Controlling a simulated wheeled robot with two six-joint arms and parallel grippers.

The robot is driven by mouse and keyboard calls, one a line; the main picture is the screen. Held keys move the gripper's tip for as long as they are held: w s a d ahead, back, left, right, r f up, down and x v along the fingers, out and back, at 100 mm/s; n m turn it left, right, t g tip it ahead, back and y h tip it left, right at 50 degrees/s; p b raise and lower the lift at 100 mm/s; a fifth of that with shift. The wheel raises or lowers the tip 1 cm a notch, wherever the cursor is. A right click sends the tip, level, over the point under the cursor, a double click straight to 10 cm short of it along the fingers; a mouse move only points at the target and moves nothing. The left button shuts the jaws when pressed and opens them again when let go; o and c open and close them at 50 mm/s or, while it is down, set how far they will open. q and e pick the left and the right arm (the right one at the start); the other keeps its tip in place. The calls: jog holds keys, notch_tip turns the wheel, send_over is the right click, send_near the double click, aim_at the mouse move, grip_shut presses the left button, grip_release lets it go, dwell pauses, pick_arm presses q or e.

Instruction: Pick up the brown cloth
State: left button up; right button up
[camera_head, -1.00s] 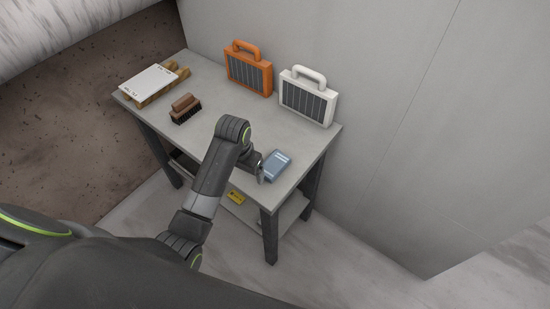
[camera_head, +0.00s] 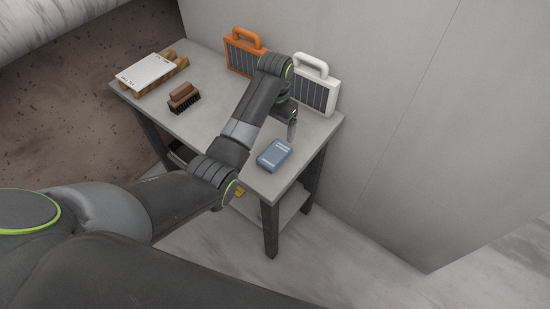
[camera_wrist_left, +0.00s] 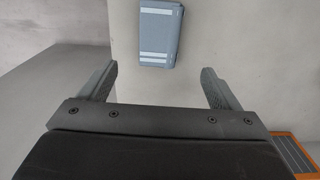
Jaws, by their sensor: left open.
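I see no brown cloth in either view. A blue-grey folded piece or packet with pale stripes (camera_head: 274,155) lies flat near the right front edge of the grey table (camera_head: 215,130). It also shows in the left wrist view (camera_wrist_left: 160,33), beyond and between the fingers. My left gripper (camera_head: 291,127) hangs over the right part of the table, behind the blue-grey piece, seen partly edge-on. In the left wrist view the left gripper (camera_wrist_left: 160,84) has its fingers wide apart with nothing between them. My right gripper is not in view.
A brown brush (camera_head: 184,97) sits left of centre on the table. A white board on wooden pieces (camera_head: 148,75) is at the left end. An orange case (camera_head: 240,55) and a white case (camera_head: 316,93) stand along the wall, partly behind my arm. A lower shelf (camera_head: 291,204) is underneath.

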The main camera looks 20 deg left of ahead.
pick_arm(q)
send_over(275, 152)
notch_tip(275, 152, down, 6)
jog(key=shift+w+r+p, duration=0.15)
jog(key=shift+r+p, duration=0.1)
jog(key=shift+p, duration=0.05)
jog(key=f, duration=0.4)
jog(key=shift+s+p, duration=0.25)
jog(key=shift+p, duration=0.15)
jog(key=shift+f, duration=0.6)
jog(key=shift+c, duration=0.3)
jog(key=c, duration=1)
jog(key=shift+r, duration=0.1)
notch_tip(275, 152, up, 10)
jog(key=shift+b, duration=0.3)
